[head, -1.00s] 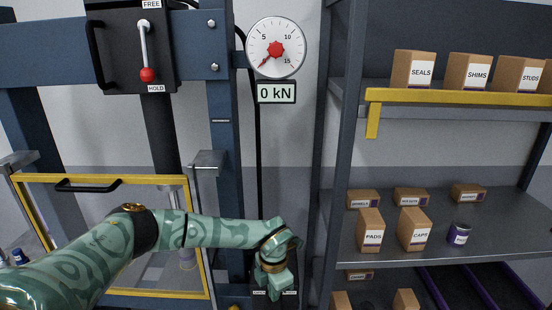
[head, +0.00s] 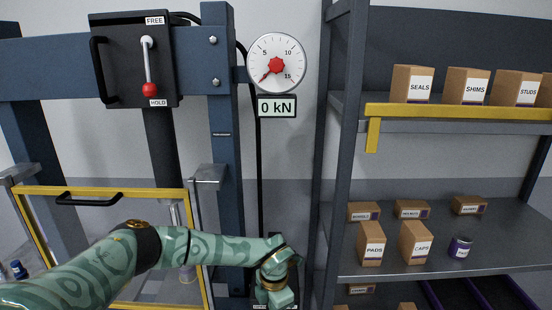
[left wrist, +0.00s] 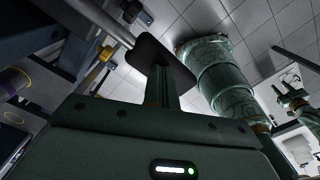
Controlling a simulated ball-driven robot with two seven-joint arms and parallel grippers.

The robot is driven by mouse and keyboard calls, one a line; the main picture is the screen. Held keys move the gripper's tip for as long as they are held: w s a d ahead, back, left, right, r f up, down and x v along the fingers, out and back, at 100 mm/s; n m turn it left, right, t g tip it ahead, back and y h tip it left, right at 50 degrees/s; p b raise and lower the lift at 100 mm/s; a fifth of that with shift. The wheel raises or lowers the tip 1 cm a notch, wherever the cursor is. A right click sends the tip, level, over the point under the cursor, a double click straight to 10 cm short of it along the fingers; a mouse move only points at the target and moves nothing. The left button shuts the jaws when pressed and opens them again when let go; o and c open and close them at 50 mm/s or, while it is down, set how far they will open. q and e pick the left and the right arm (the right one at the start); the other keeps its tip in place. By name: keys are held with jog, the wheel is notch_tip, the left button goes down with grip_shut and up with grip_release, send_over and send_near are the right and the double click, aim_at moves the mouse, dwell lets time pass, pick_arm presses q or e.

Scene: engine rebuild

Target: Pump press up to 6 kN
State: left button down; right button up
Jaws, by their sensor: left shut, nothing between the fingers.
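The press has a blue frame (head: 226,130), a round dial gauge (head: 276,63) and a display (head: 276,106) reading 0 kN. The red dial pointer is at the low end. A lever with a red knob (head: 150,89) points down at HOLD, with FREE at the top. My left gripper (head: 278,302) is low at the bottom edge, below the gauge. In the left wrist view my left gripper (left wrist: 163,68) is shut, its dark pad close to a grey rod (left wrist: 98,18); contact is unclear. No pump handle is clearly identifiable.
A yellow-framed clear guard (head: 100,190) with a black handle (head: 88,199) stands at the press front, partly behind my left arm. A grey shelf rack (head: 450,245) with labelled boxes and a yellow-edged upper shelf (head: 460,112) stands right.

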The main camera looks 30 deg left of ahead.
pick_arm(q)
notch_tip(320, 180, up, 11)
jog(key=p, duration=0.8)
jog(key=shift+p, duration=0.4)
jog(key=shift+f, duration=0.1)
jog(key=shift+f+b, duration=0.7)
jog(key=shift+f, duration=0.2)
notch_tip(320, 180, down, 14)
jog(key=b, duration=1)
jog(key=shift+f+b, duration=0.25)
jog(key=shift+b, duration=0.05)
notch_tip(320, 180, up, 16)
jog(key=p, duration=1.5)
jog(key=shift+r, duration=0.25)
jog(key=shift+f, duration=0.15)
